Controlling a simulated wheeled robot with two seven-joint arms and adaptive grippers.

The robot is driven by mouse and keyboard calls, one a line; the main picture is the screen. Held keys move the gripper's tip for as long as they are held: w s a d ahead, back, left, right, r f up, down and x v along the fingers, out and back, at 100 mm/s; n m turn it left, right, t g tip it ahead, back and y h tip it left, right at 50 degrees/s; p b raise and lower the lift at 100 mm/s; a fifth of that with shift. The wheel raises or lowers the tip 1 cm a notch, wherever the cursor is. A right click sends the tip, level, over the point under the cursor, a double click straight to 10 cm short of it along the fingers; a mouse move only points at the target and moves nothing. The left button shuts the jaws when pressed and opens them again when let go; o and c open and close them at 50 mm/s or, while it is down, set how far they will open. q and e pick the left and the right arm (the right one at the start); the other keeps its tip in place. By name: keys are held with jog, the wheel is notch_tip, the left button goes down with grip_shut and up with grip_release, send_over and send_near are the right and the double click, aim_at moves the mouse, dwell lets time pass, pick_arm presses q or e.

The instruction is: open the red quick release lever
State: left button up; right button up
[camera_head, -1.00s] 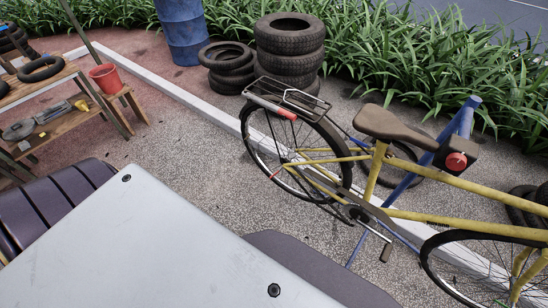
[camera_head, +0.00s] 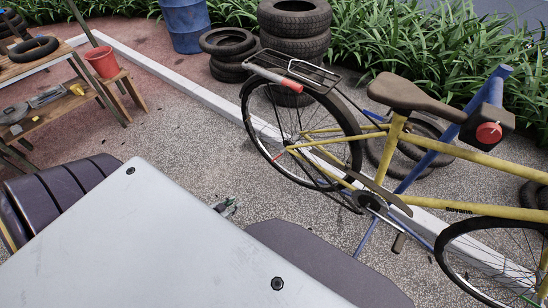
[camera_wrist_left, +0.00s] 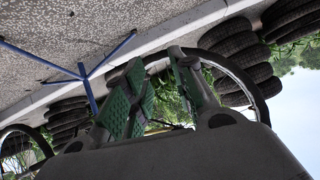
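A yellow bicycle (camera_head: 455,212) stands on the paving, held by a blue stand (camera_head: 440,145). A small thin red piece (camera_head: 279,155), which looks like the quick release lever, shows near its rear wheel (camera_head: 262,135); it is too small to tell its exact position. My left gripper (camera_head: 228,206) shows only its tips, below and left of the wheel and apart from it. In the left wrist view the gripper (camera_wrist_left: 160,70) is open with green finger pads and a gap between them. A wheel's dark rim (camera_wrist_left: 255,92) shows behind; I cannot make out the lever there. My right gripper is not in view.
A rear rack (camera_head: 300,73) with a red-orange piece tops the rear wheel. Stacked tires (camera_head: 295,40) and a blue barrel (camera_head: 186,25) stand behind a white kerb (camera_head: 150,72). A red bucket (camera_head: 101,61) and a wooden bench stand left. Paving left of the wheel is clear.

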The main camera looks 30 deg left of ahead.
pick_arm(q)
jog(key=w+d+r+t+h+b, duration=0.2)
jog(key=w+r+t+b, duration=0.1)
jog(key=r, duration=0.5)
jog(key=w+d+r+t+h+b, duration=0.2)
jog(key=w+r+b, duration=0.4)
jog(key=r, duration=0.3)
jog(key=shift+w+d+m+t+b, duration=0.2)
jog(key=shift+d+m+t+b, duration=0.15)
jog(key=shift+t, duration=0.35)
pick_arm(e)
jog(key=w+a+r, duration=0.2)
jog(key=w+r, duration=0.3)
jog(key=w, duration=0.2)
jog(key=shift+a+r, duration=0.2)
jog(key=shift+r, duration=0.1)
pick_arm(q)
jog(key=shift+w+f, duration=0.1)
jog(key=shift+w, duration=0.05)
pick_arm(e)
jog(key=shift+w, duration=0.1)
